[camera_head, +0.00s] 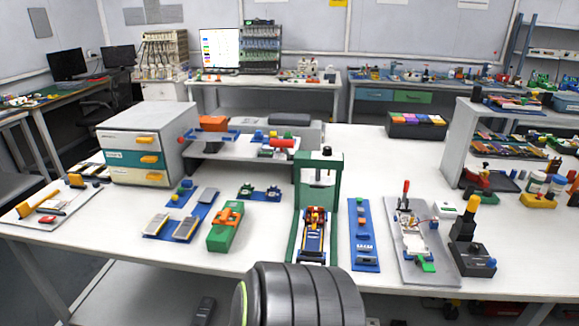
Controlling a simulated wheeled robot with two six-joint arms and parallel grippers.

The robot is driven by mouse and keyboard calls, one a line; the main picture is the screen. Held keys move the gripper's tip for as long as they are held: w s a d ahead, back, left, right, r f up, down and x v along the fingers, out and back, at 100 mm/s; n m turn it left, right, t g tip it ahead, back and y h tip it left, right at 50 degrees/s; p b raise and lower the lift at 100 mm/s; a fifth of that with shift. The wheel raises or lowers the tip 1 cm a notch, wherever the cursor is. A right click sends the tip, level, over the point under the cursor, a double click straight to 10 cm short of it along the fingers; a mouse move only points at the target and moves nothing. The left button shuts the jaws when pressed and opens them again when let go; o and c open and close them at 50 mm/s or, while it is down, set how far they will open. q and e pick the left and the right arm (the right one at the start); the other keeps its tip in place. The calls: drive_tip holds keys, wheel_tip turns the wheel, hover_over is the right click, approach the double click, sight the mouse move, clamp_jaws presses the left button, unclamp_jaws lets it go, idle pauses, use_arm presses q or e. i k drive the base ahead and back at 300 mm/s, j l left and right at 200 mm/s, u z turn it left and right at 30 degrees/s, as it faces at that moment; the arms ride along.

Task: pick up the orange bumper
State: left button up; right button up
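I cannot tell for certain which thing is the orange bumper. An orange piece (229,216) sits on top of a green block (222,238) on the white table, left of the middle. A larger orange block (214,123) stands on the raised grey shelf behind it. Neither of my grippers shows in this view. A black ribbed part at the bottom middle looks like mine, and it hides the table's front edge there.
A green press frame (331,176) stands mid-table, with blue plates (364,234) beside it. A grey drawer cabinet (187,126) with orange handles is on the left. A grey fixture plate (408,262) and a black joystick box (472,261) are on the right. Bare table shows front left.

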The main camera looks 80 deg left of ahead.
sight(226, 215)
drive_tip(key=u, duration=3.2)
drive_tip(key=l, duration=0.85)
